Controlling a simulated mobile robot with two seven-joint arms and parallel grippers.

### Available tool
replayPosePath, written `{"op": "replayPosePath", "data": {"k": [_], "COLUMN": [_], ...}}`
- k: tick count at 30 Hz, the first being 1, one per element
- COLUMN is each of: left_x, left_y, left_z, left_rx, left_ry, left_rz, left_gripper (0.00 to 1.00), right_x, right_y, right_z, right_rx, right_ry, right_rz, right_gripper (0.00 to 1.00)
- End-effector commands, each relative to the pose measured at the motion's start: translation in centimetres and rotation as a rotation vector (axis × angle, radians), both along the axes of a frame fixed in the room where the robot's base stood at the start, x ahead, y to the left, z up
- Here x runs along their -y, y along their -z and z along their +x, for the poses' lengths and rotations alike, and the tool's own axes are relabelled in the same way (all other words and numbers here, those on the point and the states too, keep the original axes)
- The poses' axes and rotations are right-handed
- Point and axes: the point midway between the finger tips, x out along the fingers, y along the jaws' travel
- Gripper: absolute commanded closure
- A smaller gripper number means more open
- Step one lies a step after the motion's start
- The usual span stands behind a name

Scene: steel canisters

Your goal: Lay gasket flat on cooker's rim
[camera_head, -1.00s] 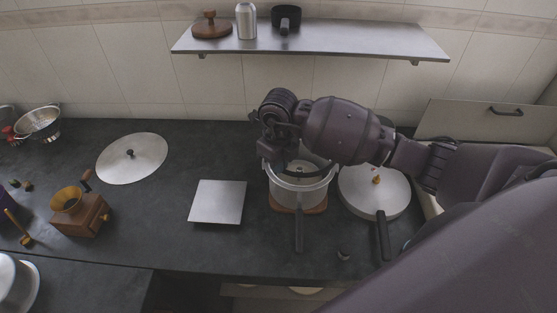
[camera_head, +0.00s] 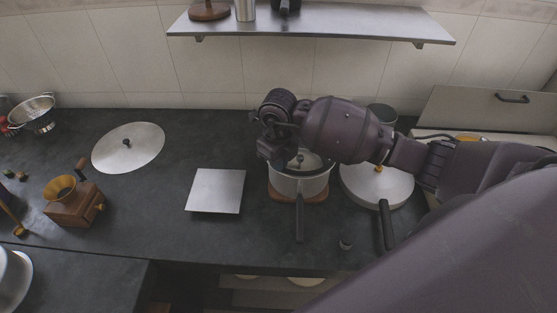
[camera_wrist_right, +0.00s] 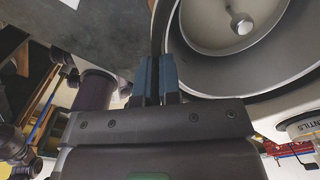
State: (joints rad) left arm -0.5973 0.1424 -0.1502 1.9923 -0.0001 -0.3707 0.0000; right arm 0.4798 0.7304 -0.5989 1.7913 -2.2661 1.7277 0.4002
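The cooker (camera_head: 288,186) is a pale metal pot with a long dark handle toward the front, standing on a wooden trivet. A grey disc with a knob shows inside its mouth, also in the right wrist view (camera_wrist_right: 238,22). My right gripper (camera_wrist_right: 158,75) has blue fingertips close together on a thin dark band, the gasket (camera_wrist_right: 160,32), at the left edge of the cooker's rim. In the head view my right gripper (camera_head: 280,160) is over the pot's left side, its fingertips mostly hidden. I cannot tell whether the gasket lies flat all round. My left gripper is out of view.
A round lid (camera_head: 375,188) with a gold knob and black handle lies close on the right. A square metal plate (camera_head: 216,190) and a round lid (camera_head: 128,148) lie left. A wooden grinder (camera_head: 75,203) stands farther left. A shelf (camera_head: 310,23) hangs behind.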

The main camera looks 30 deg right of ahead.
Motion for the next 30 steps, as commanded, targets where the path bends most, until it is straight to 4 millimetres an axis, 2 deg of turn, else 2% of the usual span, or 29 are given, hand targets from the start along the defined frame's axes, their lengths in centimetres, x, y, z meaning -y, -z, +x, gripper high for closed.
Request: {"op": "replayPosePath", "data": {"k": [2, 3, 8, 16, 20, 23, 30], "left_x": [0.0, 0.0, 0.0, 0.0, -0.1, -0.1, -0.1], "left_y": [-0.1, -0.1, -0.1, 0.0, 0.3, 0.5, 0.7], "left_z": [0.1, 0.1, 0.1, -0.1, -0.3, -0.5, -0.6], "left_rx": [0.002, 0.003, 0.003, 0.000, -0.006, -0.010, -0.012], "left_ry": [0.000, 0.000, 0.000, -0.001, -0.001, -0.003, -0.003], "left_rz": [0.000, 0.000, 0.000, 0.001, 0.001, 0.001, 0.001], "left_gripper": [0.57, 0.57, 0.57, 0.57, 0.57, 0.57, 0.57], "right_x": [0.0, 0.0, 0.0, 0.0, 0.0, 0.0, 0.0], "right_y": [0.0, 0.0, 0.0, -0.1, -0.7, -2.0, -6.4], "right_z": [0.0, 0.0, 0.0, 0.0, 0.0, 0.1, 0.1], "right_rx": [0.000, 0.000, 0.000, 0.000, 0.001, 0.003, 0.003], "right_ry": [0.000, 0.000, 0.000, 0.000, 0.000, -0.001, -0.001], "right_rz": [0.000, 0.000, 0.000, 0.000, -0.001, -0.001, -0.001], "right_gripper": [1.00, 0.91, 0.66, 0.66, 0.66, 0.66, 0.66]}}
